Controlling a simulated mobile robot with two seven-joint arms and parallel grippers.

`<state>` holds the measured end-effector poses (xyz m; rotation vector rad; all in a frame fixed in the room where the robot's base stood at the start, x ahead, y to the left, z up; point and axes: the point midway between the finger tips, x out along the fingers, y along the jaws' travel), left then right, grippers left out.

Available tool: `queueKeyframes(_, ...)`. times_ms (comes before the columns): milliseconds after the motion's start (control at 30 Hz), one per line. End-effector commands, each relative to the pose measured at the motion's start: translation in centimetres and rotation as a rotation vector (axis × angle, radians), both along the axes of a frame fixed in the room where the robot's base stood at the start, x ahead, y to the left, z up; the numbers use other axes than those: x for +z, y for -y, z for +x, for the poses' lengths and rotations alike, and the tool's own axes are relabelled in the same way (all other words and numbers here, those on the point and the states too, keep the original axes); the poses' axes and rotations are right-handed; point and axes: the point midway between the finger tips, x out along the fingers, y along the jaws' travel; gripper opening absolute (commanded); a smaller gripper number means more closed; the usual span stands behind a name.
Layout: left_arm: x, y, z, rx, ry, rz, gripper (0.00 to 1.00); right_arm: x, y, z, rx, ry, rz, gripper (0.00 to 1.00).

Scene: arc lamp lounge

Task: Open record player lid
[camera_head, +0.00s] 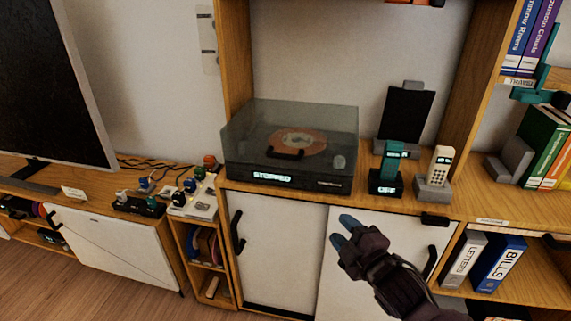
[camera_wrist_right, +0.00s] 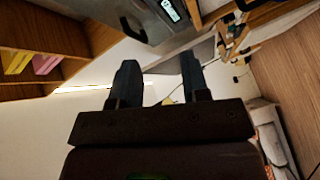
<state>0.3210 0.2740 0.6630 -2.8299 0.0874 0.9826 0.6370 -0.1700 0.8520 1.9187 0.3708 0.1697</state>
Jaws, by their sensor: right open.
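The record player (camera_head: 290,180) stands on the wooden cabinet, its dark front showing a lit "STOPPED" label. Its clear smoky lid (camera_head: 335,125) is down over a reddish record (camera_head: 297,141), with a dark handle (camera_head: 286,153) at the lid's front. My right gripper (camera_head: 341,231) is open and empty in front of the cabinet's white door, below and to the right of the player, apart from it. In the right wrist view the open fingers (camera_wrist_right: 158,80) show with nothing between them, and part of the record player (camera_wrist_right: 140,20) shows beyond. My left gripper is not in view.
Two phones stand right of the player: a teal one (camera_head: 391,160) in a dock and a pale one (camera_head: 437,167). A dark tablet (camera_head: 405,115) stands behind them. A power strip (camera_head: 138,205) with plugs lies left.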

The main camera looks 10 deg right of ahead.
Motion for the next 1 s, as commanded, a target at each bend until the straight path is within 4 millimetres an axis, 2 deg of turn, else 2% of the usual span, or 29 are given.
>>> queueKeyframes(33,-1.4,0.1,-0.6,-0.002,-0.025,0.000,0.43,-0.3,-0.9,1.5,0.025,0.037,-0.055,0.42)
queueKeyframes(200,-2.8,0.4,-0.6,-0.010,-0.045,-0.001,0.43,2.4,-3.2,5.3,0.082,0.192,-0.224,0.42)
queueKeyframes(300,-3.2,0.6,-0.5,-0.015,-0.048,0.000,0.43,3.8,-4.2,6.8,0.102,0.267,-0.300,0.42)
queueKeyframes(533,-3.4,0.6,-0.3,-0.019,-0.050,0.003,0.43,5.9,-5.4,8.5,0.117,0.360,-0.391,0.42)
queueKeyframes(767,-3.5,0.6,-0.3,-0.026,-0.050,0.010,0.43,6.4,-6.2,9.8,0.117,0.370,-0.400,0.42)
queueKeyframes(1000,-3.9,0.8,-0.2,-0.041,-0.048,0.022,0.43,6.5,-7.6,12.7,0.118,0.367,-0.397,0.42)
